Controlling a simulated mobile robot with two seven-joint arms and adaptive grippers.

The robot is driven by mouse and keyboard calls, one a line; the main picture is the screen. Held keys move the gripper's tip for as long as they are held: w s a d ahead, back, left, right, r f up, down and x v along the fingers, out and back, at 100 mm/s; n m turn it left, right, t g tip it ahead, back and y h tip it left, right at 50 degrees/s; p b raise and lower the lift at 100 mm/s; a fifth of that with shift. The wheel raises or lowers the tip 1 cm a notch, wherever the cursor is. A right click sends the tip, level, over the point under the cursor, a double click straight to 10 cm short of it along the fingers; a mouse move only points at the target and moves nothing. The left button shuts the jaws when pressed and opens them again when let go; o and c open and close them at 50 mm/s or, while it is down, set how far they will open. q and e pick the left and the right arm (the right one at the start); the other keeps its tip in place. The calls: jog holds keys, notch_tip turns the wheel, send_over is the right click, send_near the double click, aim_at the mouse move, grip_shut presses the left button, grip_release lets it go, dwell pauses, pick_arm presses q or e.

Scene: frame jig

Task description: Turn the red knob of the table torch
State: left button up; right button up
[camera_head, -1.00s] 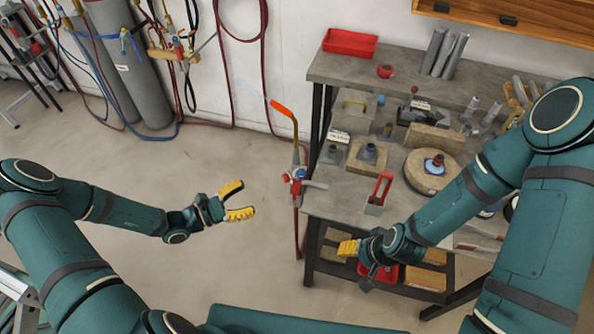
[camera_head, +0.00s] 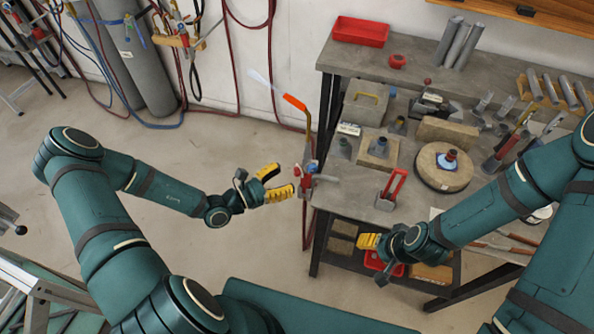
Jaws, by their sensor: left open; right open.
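The table torch (camera_head: 308,137) stands upright at the left edge of the workbench, with an orange tip and a pale flame pointing up and left. Red parts (camera_head: 294,173) and a blue part show at its valve body; which red part is the knob is hard to tell at this size. My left gripper (camera_head: 285,179) is open and empty just left of the valve body, its yellow fingers pointing right toward it. Whether a fingertip touches it is unclear. My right gripper (camera_head: 366,241) is in front of the bench's front edge, well apart from the torch, with its fingers partly overlapping in view.
The workbench (camera_head: 340,197) holds a red-handled tool (camera_head: 396,184), a round block (camera_head: 437,180), small fixtures and tubes. A red tray (camera_head: 361,31) sits on the back shelf. Hoses and gas cylinders stand at the back left. The floor left of the bench is open.

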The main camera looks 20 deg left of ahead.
aim_at(297, 172)
pick_arm(q)
jog(key=shift+x, duration=2.35)
grip_shut()
